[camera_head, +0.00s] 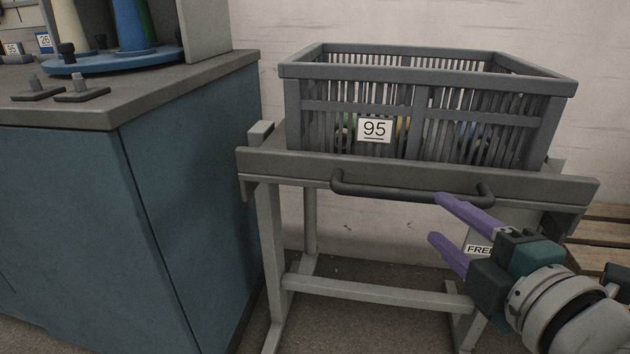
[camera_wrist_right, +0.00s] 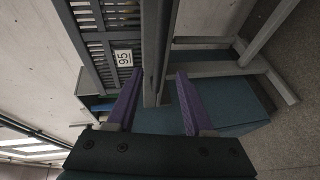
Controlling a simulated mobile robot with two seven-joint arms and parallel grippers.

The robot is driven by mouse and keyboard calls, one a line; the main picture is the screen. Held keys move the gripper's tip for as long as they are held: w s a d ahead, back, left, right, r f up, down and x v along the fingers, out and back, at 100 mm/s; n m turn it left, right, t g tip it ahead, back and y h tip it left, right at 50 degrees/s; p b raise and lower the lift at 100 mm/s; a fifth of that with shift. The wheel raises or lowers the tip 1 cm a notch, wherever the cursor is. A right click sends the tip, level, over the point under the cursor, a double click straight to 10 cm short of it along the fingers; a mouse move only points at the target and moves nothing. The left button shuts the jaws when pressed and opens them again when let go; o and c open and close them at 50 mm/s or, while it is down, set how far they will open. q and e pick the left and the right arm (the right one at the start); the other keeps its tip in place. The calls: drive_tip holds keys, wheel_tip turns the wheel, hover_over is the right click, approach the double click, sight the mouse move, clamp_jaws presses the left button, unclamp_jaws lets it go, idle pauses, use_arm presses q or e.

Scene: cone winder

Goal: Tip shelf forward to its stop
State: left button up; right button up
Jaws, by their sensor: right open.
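The shelf (camera_head: 265,160) is the grey top of a stand and looks about level in the head view. A dark bar handle (camera_head: 410,191) runs along its front edge. A grey slatted crate (camera_head: 345,108) labelled 95 stands on the shelf. My right gripper (camera_head: 434,217) is open, its purple fingers pointing left near the handle's right part, one finger above the other. In the right wrist view the shelf's front edge (camera_wrist_right: 150,45) shows between and beyond the fingertips (camera_wrist_right: 160,74). I cannot tell whether a finger touches the handle. My left gripper is not in view.
A blue cabinet (camera_head: 190,190) with a grey worktop stands close at the left, bearing a blue round plate (camera_head: 110,62) with cones. A partly hidden FREE label (camera_head: 478,250) shows behind my gripper. Wooden slats (camera_head: 605,235) lie at the far right. The wall is close behind.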

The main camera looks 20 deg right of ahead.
sight(414, 199)
drive_tip(key=b+x, duration=0.3)
drive_tip(key=x, duration=0.5)
drive_tip(key=shift+w, duration=0.2)
drive_tip(key=shift+w+d, duration=0.1)
drive_tip(key=shift+w, duration=0.4)
clamp_jaws()
idle(0.7)
